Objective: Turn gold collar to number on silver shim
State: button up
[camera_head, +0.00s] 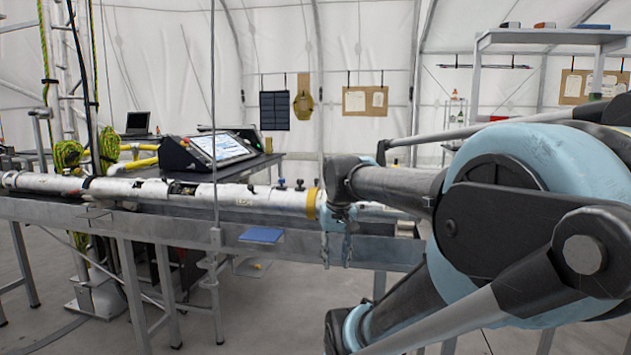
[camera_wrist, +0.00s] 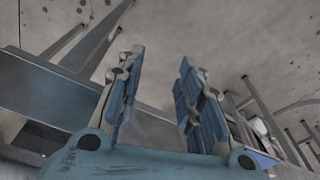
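The gold collar (camera_head: 311,204) is a narrow yellow band around the long silver tube, right of centre in the head view. I cannot make out a separate silver shim or any number on it at this size. My gripper (camera_head: 337,258) hangs with fingers pointing down, just right of the collar and in front of the tube and bench edge. In the wrist view my gripper (camera_wrist: 163,62) is open, with two blue-padded fingers apart and nothing between them. The collar does not show in the wrist view. I cannot tell whether the gripper touches the tube.
The silver tube (camera_head: 140,187) lies along a grey metal bench (camera_head: 170,220) with small knobs on top. A tilted touchscreen console (camera_head: 222,147) stands behind it. A grey shelf (camera_head: 545,37) stands at right. Floor in front is clear.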

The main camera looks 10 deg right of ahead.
jog(key=w+r+m+g, duration=0.2)
jog(key=w+r+m, duration=0.2)
jog(key=w+r, duration=2.8)
jog(key=f, duration=1)
jog(key=s+f, duration=0.1)
jog(key=f, duration=0.5)
grip_shut()
